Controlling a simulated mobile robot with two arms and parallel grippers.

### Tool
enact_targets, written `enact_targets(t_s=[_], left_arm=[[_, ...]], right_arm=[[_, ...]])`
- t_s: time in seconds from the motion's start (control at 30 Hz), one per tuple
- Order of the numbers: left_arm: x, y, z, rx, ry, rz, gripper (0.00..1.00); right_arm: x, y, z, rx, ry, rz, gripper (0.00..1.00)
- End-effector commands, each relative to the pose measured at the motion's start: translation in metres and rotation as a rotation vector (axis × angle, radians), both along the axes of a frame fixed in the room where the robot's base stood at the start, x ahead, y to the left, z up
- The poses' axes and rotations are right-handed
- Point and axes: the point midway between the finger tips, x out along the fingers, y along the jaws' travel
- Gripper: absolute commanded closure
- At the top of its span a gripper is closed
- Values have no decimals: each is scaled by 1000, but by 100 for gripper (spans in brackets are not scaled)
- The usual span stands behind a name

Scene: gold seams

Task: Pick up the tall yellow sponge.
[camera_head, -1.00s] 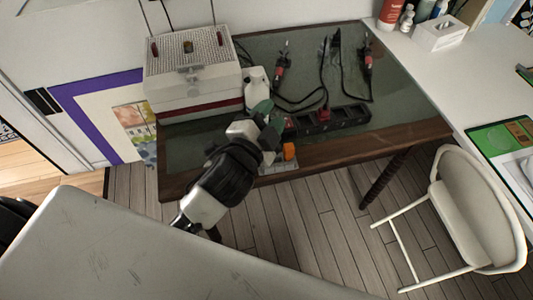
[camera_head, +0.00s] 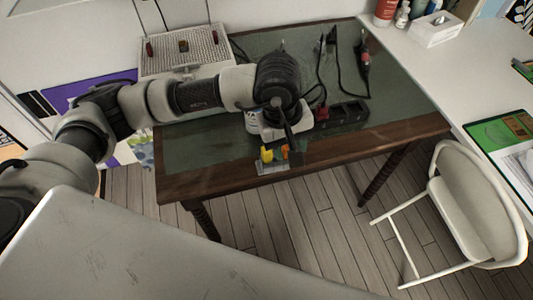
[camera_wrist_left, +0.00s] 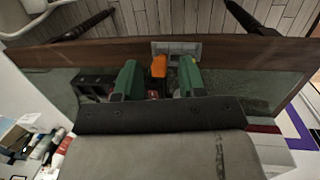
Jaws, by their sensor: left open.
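The yellow sponge (camera_head: 266,155) stands on a small grey tray (camera_head: 272,168) at the front edge of the green-topped table, in the head view. An orange block (camera_head: 286,150) stands just right of it. In the left wrist view, the orange block (camera_wrist_left: 159,66) shows between the green fingers of my left gripper (camera_wrist_left: 159,72), with the tray (camera_wrist_left: 178,48) beyond. I cannot make out the yellow sponge there; the right-hand finger may hide it. My left gripper is open and empty. In the head view its fingers are mostly hidden by the wrist. My right gripper is not in view.
A black power strip (camera_head: 343,115) and cabled tools (camera_head: 363,60) lie on the table, right of my gripper. A white perforated box (camera_head: 185,50) stands at the back left, partly behind my arm. A white chair (camera_head: 465,205) stands at the right.

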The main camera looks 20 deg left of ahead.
Motion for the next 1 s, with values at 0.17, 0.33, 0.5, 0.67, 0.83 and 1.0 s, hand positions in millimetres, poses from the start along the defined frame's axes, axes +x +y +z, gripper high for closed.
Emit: enact_targets(t_s=[0.17,0.33,0.5,0.67,0.83,1.0], left_arm=[[23,42,7,233,-95,-18,60],[28,49,-11,265,-100,-18,60],[31,50,-37,260,-100,-18,60],[32,51,-48,258,-101,-19,60],[35,56,-68,259,-98,-17,60],[38,59,-91,258,-100,-17,60]], right_arm=[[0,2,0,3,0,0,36],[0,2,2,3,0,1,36],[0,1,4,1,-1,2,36],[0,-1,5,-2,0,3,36],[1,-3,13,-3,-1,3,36],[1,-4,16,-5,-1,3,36]])
